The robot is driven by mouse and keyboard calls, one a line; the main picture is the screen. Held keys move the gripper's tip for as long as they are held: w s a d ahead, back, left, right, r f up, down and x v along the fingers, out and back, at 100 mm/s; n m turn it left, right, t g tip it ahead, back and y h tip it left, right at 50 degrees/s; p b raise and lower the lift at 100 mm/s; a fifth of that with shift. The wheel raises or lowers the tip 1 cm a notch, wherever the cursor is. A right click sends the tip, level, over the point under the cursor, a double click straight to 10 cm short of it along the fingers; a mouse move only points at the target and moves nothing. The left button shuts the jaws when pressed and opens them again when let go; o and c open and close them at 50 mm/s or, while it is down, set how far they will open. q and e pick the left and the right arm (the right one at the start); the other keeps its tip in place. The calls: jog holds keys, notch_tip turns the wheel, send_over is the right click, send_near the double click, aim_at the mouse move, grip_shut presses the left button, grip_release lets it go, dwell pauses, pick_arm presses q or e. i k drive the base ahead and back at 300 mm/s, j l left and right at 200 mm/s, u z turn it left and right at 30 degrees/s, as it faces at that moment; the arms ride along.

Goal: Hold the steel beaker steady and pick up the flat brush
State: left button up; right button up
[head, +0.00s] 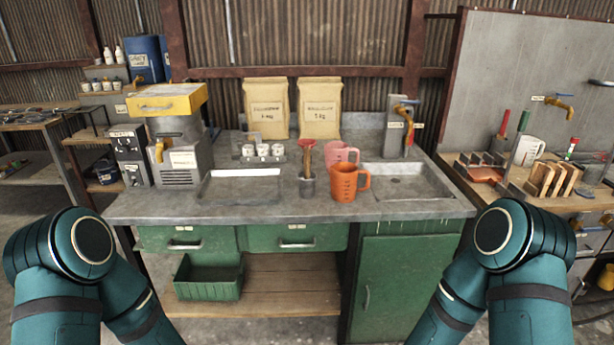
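A small steel beaker (307,188) stands upright on the grey counter, near its middle. Slim tools stand up out of it: a red-topped one (307,144) and a brown one (306,160) that look like brushes or handles. At this size I cannot tell for sure which is the flat brush. The lower ends of the tools are hidden in the beaker. My two teal arms show at the lower left and lower right, away from the beaker. Neither gripper is in view.
An orange measuring jug (346,184) stands close right of the beaker, with a pink jug (340,153) behind. A tray (240,186) lies left, a sink basin (405,178) right. Small white cups (262,150) and two paper bags (319,108) stand behind. The counter's front strip is clear.

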aim_at(306, 151)
jog(key=i+l+u, duration=0.1)
jog(key=l, duration=0.35)
jog(key=i+l+u, duration=0.15)
jog(key=l, duration=0.3)
jog(key=i+l+u, duration=0.1)
jog(key=l, duration=0.35)
